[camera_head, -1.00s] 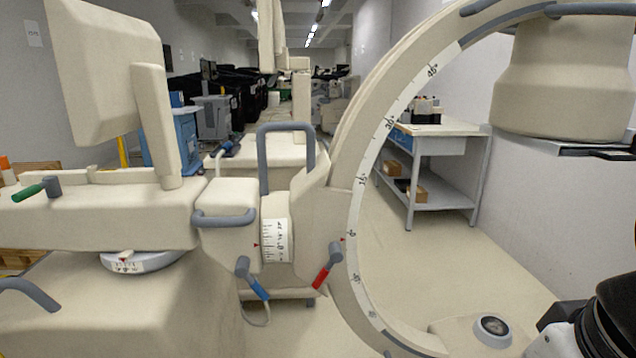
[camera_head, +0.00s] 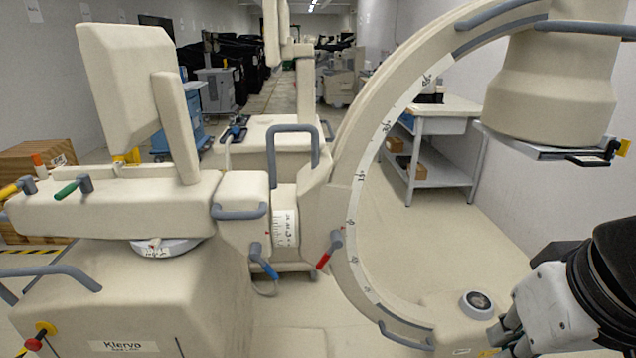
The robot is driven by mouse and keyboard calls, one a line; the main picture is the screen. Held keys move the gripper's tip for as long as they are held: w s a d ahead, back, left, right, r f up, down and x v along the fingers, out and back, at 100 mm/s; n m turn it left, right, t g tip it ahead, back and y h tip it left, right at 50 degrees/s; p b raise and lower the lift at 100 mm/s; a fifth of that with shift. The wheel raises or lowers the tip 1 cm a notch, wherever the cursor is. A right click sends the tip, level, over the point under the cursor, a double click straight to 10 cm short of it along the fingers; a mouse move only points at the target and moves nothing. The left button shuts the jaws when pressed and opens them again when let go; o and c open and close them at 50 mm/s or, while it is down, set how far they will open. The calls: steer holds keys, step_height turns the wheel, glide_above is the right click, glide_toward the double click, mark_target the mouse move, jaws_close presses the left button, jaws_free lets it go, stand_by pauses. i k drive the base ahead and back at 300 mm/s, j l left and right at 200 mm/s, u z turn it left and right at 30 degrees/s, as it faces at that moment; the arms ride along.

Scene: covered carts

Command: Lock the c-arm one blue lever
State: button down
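The nearest c-arm stands ahead, with its large curved arc (camera_head: 352,205) in the middle of the head view. A blue-tipped lever (camera_head: 266,264) hangs from a grey pivot below the white scale, pointing down and right. A red-tipped lever (camera_head: 327,254) sits to its right beside the arc, slanting down-left. A green-tipped lever (camera_head: 70,189) and a yellow-tipped one (camera_head: 14,188) are at the left on the horizontal body. My gripper (camera_head: 503,342) is low at the right, partly cut off by the bottom edge, well apart from the blue lever; its fingers are unclear.
A second c-arm (camera_head: 262,135) with its own levers stands behind. A grey table (camera_head: 446,108) stands at the right against the wall. The c-arm's handle (camera_head: 240,212) juts out above the blue lever. Bare floor (camera_head: 440,235) shows through the arc.

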mark_target(256, 249)
steer(key=i+j, duration=0.15)
steer(key=j, duration=0.25)
steer(key=i+j+u, duration=0.1)
steer(key=j, duration=0.25)
steer(key=i+j, duration=0.2)
steer(key=j, duration=0.15)
